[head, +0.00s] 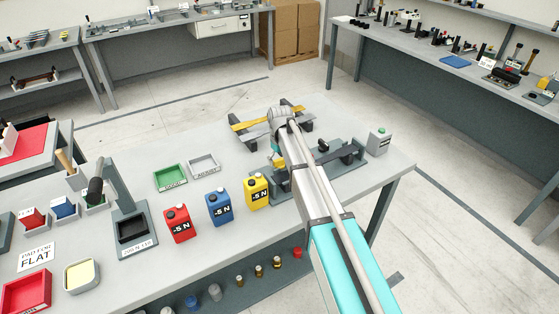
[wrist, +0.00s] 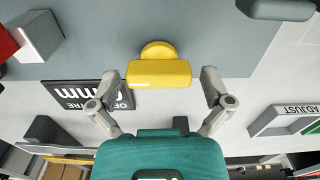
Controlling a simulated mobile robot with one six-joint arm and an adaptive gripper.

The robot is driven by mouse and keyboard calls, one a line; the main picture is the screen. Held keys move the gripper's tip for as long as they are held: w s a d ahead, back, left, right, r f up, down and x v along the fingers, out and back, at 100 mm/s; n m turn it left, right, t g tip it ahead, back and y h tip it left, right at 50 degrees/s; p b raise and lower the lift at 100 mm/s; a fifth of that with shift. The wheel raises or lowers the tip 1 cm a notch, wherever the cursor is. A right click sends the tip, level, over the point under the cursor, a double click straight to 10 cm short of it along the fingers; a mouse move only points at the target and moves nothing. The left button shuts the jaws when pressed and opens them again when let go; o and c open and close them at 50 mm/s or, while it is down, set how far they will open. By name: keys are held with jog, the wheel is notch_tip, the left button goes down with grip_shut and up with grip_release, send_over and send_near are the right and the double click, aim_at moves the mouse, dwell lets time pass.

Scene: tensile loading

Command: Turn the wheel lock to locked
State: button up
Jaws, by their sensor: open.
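A yellow lever-like handle with a rounded yellow base (wrist: 159,73), which looks like the wheel lock, stands on a blue-grey surface in the wrist view. My gripper (wrist: 164,88) is open, with one finger on each side of the yellow handle and a visible gap on both sides. Whether the fingertips are level with the handle in depth I cannot tell. In the head view my arm covers much of the fixture, and a small yellow part (head: 278,160) shows beside it. No locked or unlocked marking is readable.
A black millimetre display or label (wrist: 88,97) lies just left of the handle. A grey ADJUST tray (head: 204,165) and a green tray (head: 170,178) lie left of the fixture. Red (head: 177,223), blue (head: 220,207) and yellow (head: 256,192) weight cans stand nearer on the bench.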

aim_at(280, 159)
jog(key=shift+n, duration=0.4)
jog(key=n, duration=0.3)
jog(key=shift+n, duration=0.3)
jog(key=n, duration=0.3)
jog(key=shift+n, duration=0.4)
jog(key=shift+r+p, duration=0.35)
notch_tip(280, 159, up, 14)
jog(key=f+p, duration=0.1)
jog(key=p, duration=1.3)
jog(key=s+d+f+m+b, duration=0.6)
jog(key=s+d+m, duration=0.1)
jog(key=s+d, duration=0.3)
jog(key=s+d+f+m+b, duration=0.6)
jog(key=s+d+m, duration=0.1)
jog(key=s+d, duration=0.4)
jog(key=shift+s+m+b, duration=0.3)
jog(key=shift+s+b, duration=0.1)
jog(key=shift+s, duration=0.15)
jog(key=shift+r, duration=0.1)
